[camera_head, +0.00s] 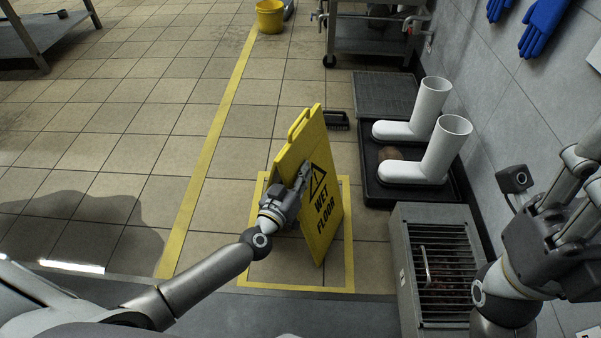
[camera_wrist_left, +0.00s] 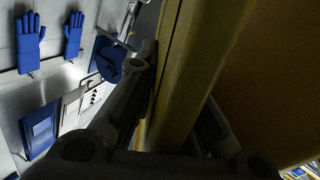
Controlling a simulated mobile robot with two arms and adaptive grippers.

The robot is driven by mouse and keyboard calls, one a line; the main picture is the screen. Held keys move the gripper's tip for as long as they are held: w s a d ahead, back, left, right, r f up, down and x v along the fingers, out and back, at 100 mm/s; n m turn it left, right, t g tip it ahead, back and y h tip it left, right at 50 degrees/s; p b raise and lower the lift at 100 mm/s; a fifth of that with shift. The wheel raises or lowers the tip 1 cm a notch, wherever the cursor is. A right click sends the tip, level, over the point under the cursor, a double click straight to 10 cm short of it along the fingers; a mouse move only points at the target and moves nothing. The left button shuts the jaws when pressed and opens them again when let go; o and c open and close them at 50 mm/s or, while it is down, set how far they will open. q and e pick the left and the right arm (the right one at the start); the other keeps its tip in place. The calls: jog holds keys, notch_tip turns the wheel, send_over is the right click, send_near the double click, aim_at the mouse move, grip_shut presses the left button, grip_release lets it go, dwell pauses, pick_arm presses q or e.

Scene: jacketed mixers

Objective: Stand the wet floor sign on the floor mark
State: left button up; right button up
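The yellow wet floor sign (camera_head: 325,214) is upright but leaning, with its lettered face turned right. In the head view it appears within the yellow outlined floor mark (camera_head: 345,274). I cannot tell whether its lower edge touches the floor. My left gripper (camera_head: 300,182) is at the sign's left edge. In the left wrist view its fingers (camera_wrist_left: 172,112) lie on both sides of a yellow panel edge (camera_wrist_left: 190,75), closed on it. The sign hides part of the mark. My right gripper (camera_head: 584,190) is at the right edge of the head view, partly cut off, away from the sign.
White boots (camera_head: 437,150) stand in a black tray (camera_head: 375,190) right of the sign. A dark brush (camera_head: 336,120) lies behind it. A grated metal unit (camera_head: 440,265) stands at front right. A yellow bucket (camera_head: 270,16) is far back. The tiled floor at left is clear.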

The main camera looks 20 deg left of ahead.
pick_arm(q)
jog(key=o, duration=0.4)
